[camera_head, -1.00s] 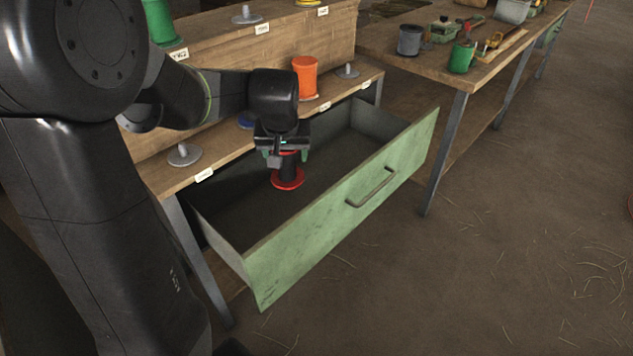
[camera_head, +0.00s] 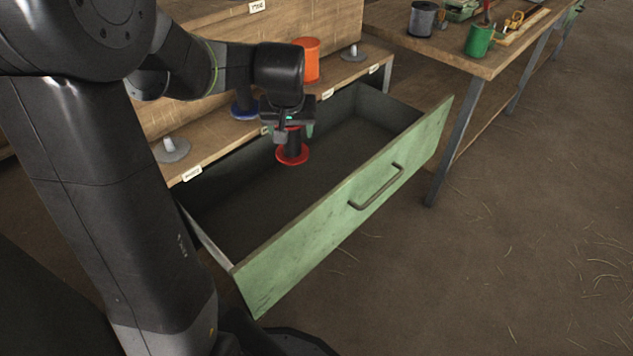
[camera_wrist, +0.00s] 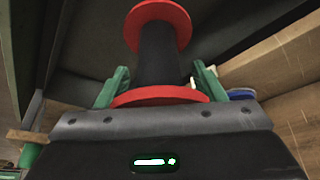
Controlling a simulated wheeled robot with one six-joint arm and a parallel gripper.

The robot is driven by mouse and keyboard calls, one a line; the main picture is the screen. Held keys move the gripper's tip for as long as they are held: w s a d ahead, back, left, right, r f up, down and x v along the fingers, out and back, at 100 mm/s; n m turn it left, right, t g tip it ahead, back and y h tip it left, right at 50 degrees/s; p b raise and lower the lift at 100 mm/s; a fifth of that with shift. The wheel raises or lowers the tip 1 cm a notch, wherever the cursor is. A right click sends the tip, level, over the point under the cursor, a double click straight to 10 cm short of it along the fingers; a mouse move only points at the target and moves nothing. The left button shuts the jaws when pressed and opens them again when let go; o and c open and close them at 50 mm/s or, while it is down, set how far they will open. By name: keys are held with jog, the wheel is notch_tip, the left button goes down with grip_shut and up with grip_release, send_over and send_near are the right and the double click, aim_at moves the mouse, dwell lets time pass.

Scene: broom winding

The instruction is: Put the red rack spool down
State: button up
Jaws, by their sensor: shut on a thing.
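The red rack spool (camera_head: 292,156) has red end discs and a dark core. It hangs upright below my gripper (camera_head: 289,130), over the open green drawer (camera_head: 345,207). In the wrist view the spool (camera_wrist: 162,55) stands between the two green fingertips (camera_wrist: 160,88), which are shut on it near one red disc. The far disc is free of the fingers.
The shelf above the drawer holds an orange spool (camera_head: 307,62), a blue spool (camera_head: 244,106) and grey holders, one empty at the left (camera_head: 172,150) and one at the right (camera_head: 353,52). A second bench with a green can (camera_head: 479,40) stands at right. The drawer looks otherwise empty.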

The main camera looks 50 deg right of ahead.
jog(key=b, duration=0.7)
send_over(297, 209)
notch_tip(297, 209, down, 12)
notch_tip(297, 209, down, 10)
jog(key=b, duration=0.3)
jog(key=shift+f, duration=0.2)
jog(key=shift+f, duration=0.15)
jog(key=o, duration=1.2)
jog(key=shift+c, duration=0.2)
